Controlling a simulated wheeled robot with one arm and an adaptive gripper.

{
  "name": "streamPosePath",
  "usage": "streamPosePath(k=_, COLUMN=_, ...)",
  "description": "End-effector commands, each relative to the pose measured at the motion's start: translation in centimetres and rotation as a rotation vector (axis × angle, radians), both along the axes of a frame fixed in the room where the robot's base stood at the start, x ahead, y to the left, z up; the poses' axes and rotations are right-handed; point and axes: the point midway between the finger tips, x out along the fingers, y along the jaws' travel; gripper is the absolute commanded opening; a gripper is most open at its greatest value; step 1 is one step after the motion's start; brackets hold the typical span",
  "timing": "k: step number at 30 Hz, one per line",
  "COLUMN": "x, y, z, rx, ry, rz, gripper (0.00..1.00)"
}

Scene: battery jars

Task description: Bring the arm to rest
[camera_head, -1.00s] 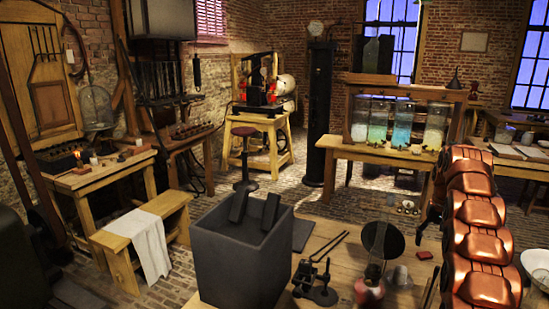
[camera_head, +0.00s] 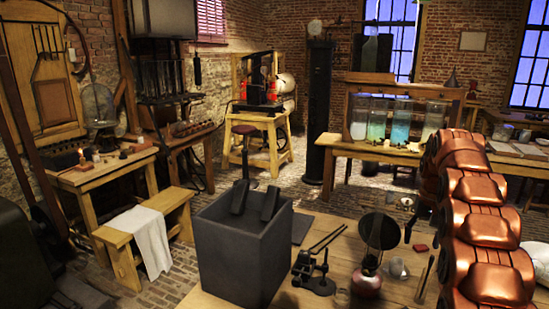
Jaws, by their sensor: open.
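My copper-coloured arm (camera_head: 490,235) rises along the right side of the head view, its links bending away from the camera. A dark part of my gripper (camera_head: 411,226) shows low beside the arm's far end, above the wooden table. Most of the gripper is hidden behind the arm links. Its jaws are open, and I see nothing held in the visible part.
The wooden table (camera_head: 335,250) in front bears a clamp-like stand (camera_head: 314,272), a lamp with a dark round disc (camera_head: 379,231) and small items near my arm. A dark grey bin (camera_head: 240,255) holds two black pieces. Several glass jars (camera_head: 400,127) stand on a bench behind.

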Motion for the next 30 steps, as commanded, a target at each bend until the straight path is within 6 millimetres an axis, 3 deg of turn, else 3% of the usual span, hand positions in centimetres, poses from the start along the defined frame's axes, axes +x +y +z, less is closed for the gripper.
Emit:
streamPosePath(k=14, x=-8.2, y=8.4, z=2.0, rx=0.005, ry=0.038, rz=0.078, gripper=0.67)
streamPosePath(k=30, x=-20.9, y=16.2, z=0.8, rx=0.012, ry=0.074, rz=0.175, gripper=0.67)
